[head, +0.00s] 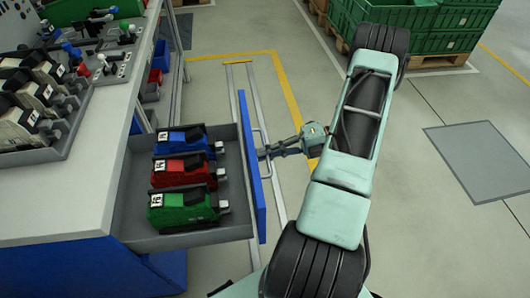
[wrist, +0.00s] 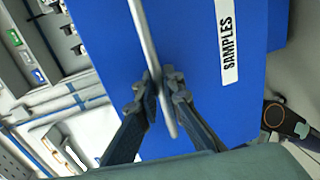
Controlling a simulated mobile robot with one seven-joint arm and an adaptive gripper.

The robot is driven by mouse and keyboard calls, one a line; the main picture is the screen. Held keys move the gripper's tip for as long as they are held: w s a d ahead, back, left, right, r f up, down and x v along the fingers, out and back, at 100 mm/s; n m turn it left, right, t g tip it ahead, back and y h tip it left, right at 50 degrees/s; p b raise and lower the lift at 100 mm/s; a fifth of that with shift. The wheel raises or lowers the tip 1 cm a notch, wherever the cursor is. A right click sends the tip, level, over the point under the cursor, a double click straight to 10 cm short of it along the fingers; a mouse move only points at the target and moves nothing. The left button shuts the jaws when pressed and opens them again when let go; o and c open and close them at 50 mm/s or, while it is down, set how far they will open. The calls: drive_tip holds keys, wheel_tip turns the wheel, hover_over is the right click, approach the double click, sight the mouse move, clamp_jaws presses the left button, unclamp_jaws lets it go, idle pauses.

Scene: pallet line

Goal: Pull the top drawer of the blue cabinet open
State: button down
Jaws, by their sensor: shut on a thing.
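The top drawer (head: 188,237) of the blue cabinet (head: 95,268) is pulled well out to the right in the head view. Its blue front bears a metal bar handle (head: 263,150). In the wrist view the blue drawer front (wrist: 195,75) carries a label reading SAMPLES (wrist: 228,45). My gripper (head: 268,153) is at the handle, and in the wrist view its two fingers (wrist: 160,93) are closed around the handle bar (wrist: 147,45). Inside the drawer lie a blue device (head: 185,140), a red device (head: 183,171) and a green device (head: 185,208).
The grey worktop (head: 75,195) above the cabinet holds a rack of several devices (head: 35,108) and a control panel (head: 115,62). Green crates (head: 440,25) on a pallet stand at the back right. The floor right of the drawer is clear apart from my arm.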

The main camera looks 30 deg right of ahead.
drive_tip(key=c, duration=2.3)
unclamp_jaws()
drive_tip(key=shift+c, duration=0.2)
drive_tip(key=v, duration=1.2)
drive_tip(key=shift+d, duration=0.15)
